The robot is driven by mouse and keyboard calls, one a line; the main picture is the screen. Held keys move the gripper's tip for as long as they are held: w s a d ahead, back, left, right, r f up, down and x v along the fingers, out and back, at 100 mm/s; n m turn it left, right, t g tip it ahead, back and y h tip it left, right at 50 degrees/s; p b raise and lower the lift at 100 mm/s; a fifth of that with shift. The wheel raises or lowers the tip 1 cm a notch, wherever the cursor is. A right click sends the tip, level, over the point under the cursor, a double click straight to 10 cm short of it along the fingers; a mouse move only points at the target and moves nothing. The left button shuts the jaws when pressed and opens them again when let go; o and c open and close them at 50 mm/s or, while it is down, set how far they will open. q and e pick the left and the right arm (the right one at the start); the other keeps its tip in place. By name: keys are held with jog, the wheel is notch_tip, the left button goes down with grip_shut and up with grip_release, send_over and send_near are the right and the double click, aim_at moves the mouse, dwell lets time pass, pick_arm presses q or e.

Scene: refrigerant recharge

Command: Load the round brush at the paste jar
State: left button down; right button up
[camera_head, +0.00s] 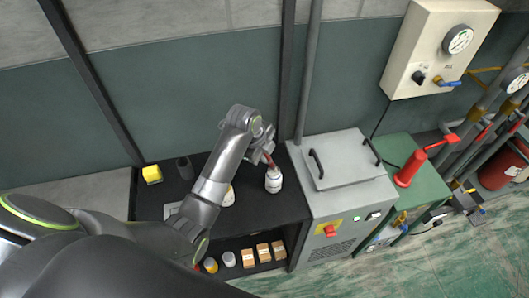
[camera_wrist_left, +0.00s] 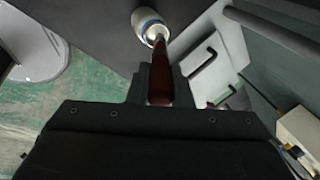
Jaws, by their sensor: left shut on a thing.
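The paste jar (camera_head: 273,181) is a small white pot with a label, upright near the right end of the black shelf top. It also shows in the wrist view (camera_wrist_left: 147,22). My left gripper (camera_head: 266,154) is just above and behind the jar, shut on the dark red handle of the round brush (camera_wrist_left: 160,72). The brush (camera_head: 271,163) points down at the jar, and its lower end meets the jar's mouth. I cannot tell how deep the tip is. My right gripper is not in view.
A grey machine with a handled lid (camera_head: 338,158) stands right of the shelf (camera_head: 290,205). A yellow block (camera_head: 152,174) and a dark cup (camera_head: 185,168) stand at the shelf's left. A white item (camera_head: 228,196) is partly behind my arm. Small boxes (camera_head: 263,252) sit below.

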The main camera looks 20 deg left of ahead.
pick_arm(q)
jog(key=shift+f, duration=0.6)
dwell(0.3)
jog(key=shift+s+f, duration=0.1)
dwell(1.6)
notch_tip(320, 180, up, 2)
jog(key=shift+r, duration=2.6)
jog(key=shift+f, duration=0.1)
